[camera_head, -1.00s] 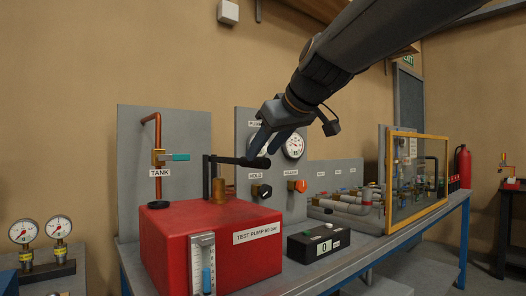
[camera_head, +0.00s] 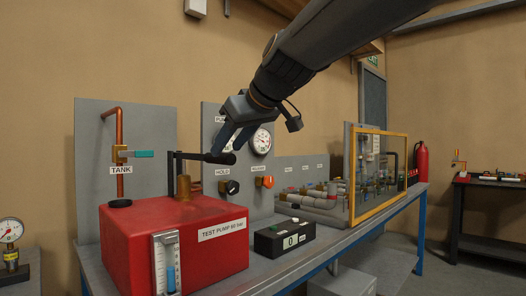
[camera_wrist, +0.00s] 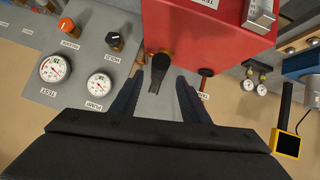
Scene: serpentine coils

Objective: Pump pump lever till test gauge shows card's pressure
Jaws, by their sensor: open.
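The black pump lever (camera_head: 200,156) stands roughly level on top of the red test pump (camera_head: 175,240). My gripper (camera_head: 229,147) is open just above the lever's grip end. In the wrist view the lever's grip (camera_wrist: 156,70) lies between and beyond my open fingers (camera_wrist: 160,92), not clasped. The test gauge (camera_wrist: 55,68) and the pump gauge (camera_wrist: 99,84) are on the grey panel; their readings are too small to be sure of. In the head view the test gauge (camera_head: 261,141) is clear, while my fingers partly cover the pump gauge. I cannot make out a pressure card.
The black hold knob (camera_head: 229,187) and orange release knob (camera_head: 265,182) sit below the gauges. A black counter box (camera_head: 285,239) showing 0 stands before them. A tank valve (camera_head: 121,155) is left; a yellow-framed clear screen (camera_head: 381,176) stands right over pipework.

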